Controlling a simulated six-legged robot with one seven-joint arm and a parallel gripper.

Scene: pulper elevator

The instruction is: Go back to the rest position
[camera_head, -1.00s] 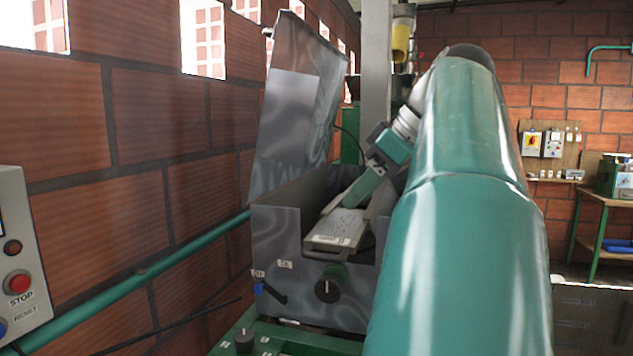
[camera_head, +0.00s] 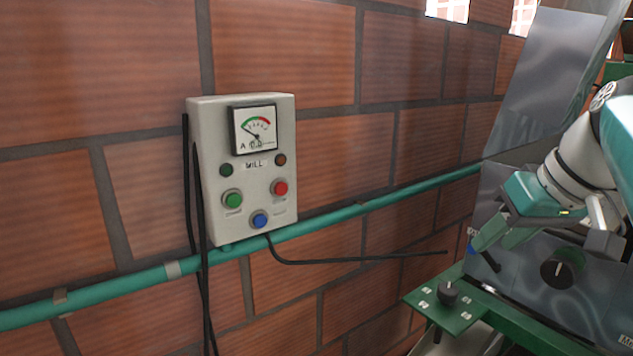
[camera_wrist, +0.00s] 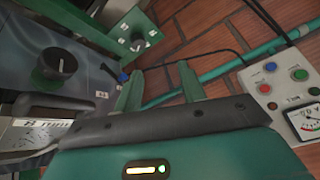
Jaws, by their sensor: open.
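My gripper (camera_wrist: 160,82) is open and empty in the wrist view, with its two green fingers apart and brick wall showing between them. In the head view my gripper (camera_head: 488,238) hangs at the right, pointing down in front of the grey metal machine (camera_head: 508,283). It covers part of the machine's front. Its fingers overlap one another there, and I cannot tell its exact distance from the machine.
The mill control box (camera_head: 230,130) hangs on the brick wall, with a gauge and coloured buttons. A teal pipe (camera_head: 335,215) runs along the wall. A black front knob (camera_head: 562,269) and a green ledge (camera_head: 440,305) with a dark knob are close to my gripper.

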